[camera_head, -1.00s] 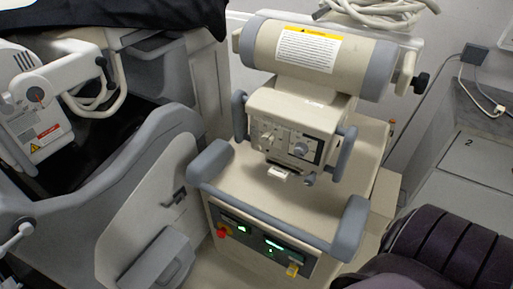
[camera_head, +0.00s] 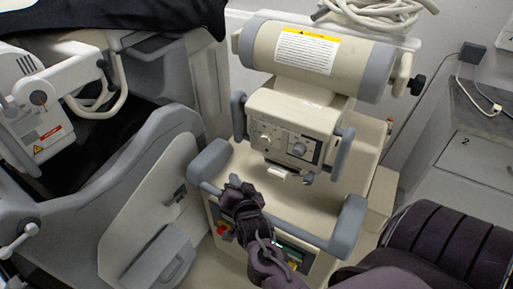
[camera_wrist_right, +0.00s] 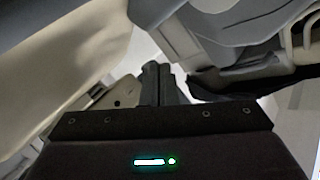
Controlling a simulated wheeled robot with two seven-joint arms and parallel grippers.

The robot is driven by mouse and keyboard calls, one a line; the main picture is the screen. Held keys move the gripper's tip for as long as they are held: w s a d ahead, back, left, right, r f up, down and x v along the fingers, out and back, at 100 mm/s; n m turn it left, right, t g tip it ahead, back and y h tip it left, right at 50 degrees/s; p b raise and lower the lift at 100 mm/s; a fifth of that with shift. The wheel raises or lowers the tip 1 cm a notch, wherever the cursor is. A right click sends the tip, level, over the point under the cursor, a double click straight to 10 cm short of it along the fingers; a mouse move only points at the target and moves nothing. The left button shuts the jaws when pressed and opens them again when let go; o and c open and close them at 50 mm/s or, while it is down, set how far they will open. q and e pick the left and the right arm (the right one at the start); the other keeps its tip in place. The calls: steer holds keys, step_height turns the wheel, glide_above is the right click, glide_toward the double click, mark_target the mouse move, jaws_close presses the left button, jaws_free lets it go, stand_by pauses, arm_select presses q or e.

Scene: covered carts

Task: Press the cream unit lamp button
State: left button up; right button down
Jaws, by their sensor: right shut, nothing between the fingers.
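The cream unit (camera_head: 355,205) stands in the middle, with a thick cream tube head (camera_head: 265,45) on top. Below the tube head is a box with a front panel (camera_head: 285,143) carrying knobs; I cannot tell for certain which small part is the lamp button. My right gripper (camera_head: 234,181) is shut and empty, above the unit's front near the grey handle bar, left of and below the panel. Its closed fingers (camera_wrist_right: 156,80) also show in the right wrist view. My right arm covers much of the lower control panel. My left gripper is out of view.
A grey-white machine (camera_head: 75,215) fills the left side, with a dark cover (camera_head: 130,15) above it. Grey handles (camera_head: 348,228) stick out at the unit's front. A coiled cable (camera_head: 380,12) lies behind. A grey cabinet (camera_head: 480,160) stands at the right.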

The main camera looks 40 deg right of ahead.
mark_target(257, 147)
steer(key=shift+w+d+r+m+t+h, duration=0.1)
steer(key=shift+d+r+m+t+h, duration=0.25)
steer(key=shift+r, duration=0.25)
steer(key=shift+d, duration=0.15)
steer(key=w+d+b, duration=0.2)
steer(key=w+d, duration=0.1)
steer(key=d, duration=0.5)
steer(key=shift+w, duration=0.2)
stand_by(1.3)
stand_by(0.4)
steer(key=shift+w+d, duration=0.15)
steer(key=shift+d, duration=0.2)
